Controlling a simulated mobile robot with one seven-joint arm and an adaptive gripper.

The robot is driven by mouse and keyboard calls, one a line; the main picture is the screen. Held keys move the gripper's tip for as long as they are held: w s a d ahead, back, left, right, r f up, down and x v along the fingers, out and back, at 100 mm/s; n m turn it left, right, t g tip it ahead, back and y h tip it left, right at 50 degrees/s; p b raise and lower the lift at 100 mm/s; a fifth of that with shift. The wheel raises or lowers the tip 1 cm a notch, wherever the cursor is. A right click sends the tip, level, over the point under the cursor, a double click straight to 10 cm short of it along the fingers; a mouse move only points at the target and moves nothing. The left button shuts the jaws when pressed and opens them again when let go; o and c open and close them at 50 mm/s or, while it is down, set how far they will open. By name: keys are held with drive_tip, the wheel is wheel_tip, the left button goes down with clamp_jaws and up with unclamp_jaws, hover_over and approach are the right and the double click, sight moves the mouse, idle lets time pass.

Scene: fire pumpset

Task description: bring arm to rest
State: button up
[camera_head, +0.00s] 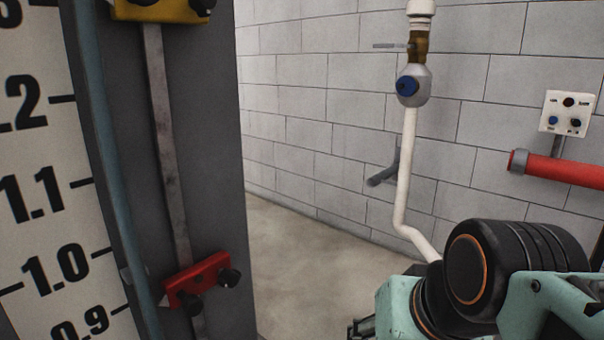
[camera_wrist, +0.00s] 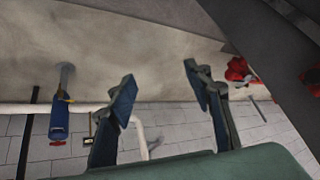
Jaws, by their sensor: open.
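My gripper (camera_wrist: 162,88) shows in the wrist view with its two dark fingers spread apart and nothing between them. In the head view my arm is bent at the lower right, and a small dark part at the bottom edge (camera_head: 361,328) seems to be the gripper, mostly cut off. The fingers touch nothing that I can see.
A tall level gauge (camera_head: 45,190) with a red marker (camera_head: 197,280) and a yellow marker (camera_head: 165,10) stands close on the left. A white pipe (camera_head: 408,170) with a blue-knobbed valve (camera_head: 411,86) runs down the wall. A red pipe (camera_head: 570,170) is at right. Middle floor (camera_head: 300,270) is clear.

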wheel_tip(320, 180, up, 33)
drive_tip(key=s+d+n+h+p, duration=0.1)
drive_tip(key=d+p, duration=0.1)
drive_tip(key=p, duration=3.4)
drive_tip(key=shift+s+g, duration=0.25)
drive_tip(key=shift+g, duration=0.15)
